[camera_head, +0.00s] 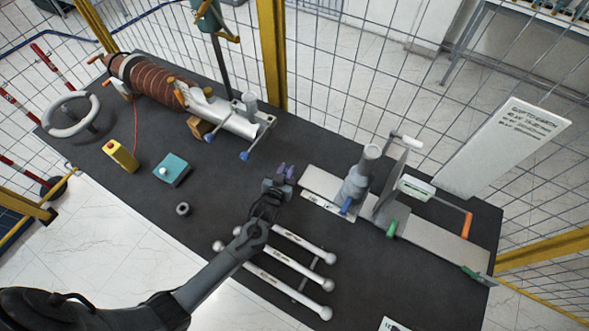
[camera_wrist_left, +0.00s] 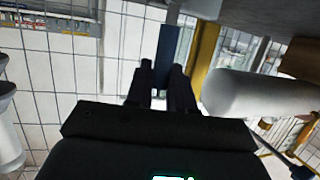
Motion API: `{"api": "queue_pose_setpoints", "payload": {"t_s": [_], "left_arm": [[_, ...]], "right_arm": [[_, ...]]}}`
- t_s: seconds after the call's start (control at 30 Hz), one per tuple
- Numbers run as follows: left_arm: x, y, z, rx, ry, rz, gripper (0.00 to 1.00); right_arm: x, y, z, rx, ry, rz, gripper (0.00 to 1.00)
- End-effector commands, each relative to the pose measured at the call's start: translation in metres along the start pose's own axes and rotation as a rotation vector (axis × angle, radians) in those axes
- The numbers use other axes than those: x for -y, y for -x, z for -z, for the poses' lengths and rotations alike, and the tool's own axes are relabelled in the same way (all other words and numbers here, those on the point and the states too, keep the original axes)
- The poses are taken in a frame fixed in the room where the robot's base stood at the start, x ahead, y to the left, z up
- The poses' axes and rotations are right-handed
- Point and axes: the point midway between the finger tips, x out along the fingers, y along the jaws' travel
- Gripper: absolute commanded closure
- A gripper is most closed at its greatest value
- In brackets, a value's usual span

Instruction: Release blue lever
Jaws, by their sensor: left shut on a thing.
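My left gripper (camera_head: 284,173) is over the middle of the table, between the brown bushing's fixture and the grey post device. In the left wrist view its fingers (camera_wrist_left: 160,82) are shut on a flat blue bar, which I take to be a blue lever (camera_wrist_left: 167,50). The head view is too small to show the bar in the grip clearly. Two more blue levers show on the fixture, one at its left (camera_head: 209,137) and one at its right (camera_head: 245,155). Another blue lever (camera_head: 346,205) stands at the foot of the grey post device (camera_head: 360,180). My right gripper is out of view.
The brown bushing (camera_head: 150,82) with a white end lies at the back left. A teal box (camera_head: 172,169), a yellow box (camera_head: 120,156) and a grey ring (camera_head: 183,209) lie at the left. White rods (camera_head: 290,267) lie under my left arm. A wire fence encloses the back.

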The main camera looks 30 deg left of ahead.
Motion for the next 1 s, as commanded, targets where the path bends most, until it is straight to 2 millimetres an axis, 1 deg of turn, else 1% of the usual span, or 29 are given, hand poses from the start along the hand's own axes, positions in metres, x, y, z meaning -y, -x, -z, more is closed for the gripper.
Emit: {"api": "queue_pose_setpoints", "payload": {"t_s": [0.43, 0.47, 0.5, 0.6, 0.87, 1.0], "left_arm": [[0.0024, 0.001, -0.0022, 0.001, -0.01, 0.007, 1.0], [0.0024, 0.001, -0.0022, 0.001, -0.01, 0.007, 0.76], [0.0024, 0.001, -0.0023, 0.001, -0.01, 0.007, 0.7], [0.0024, 0.001, -0.002, 0.001, -0.009, 0.007, 0.56], [0.0026, 0.0011, -0.0013, 0.0, -0.009, 0.008, 0.56], [0.0025, 0.0064, -0.0013, -0.001, -0.008, 0.008, 0.56]], "right_arm": [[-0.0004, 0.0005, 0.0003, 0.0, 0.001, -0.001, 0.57], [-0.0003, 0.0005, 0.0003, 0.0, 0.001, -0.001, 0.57], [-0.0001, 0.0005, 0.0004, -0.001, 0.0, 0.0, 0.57], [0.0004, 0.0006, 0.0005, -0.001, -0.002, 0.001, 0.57], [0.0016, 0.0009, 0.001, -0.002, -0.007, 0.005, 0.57], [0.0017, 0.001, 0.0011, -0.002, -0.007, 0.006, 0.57]]}}
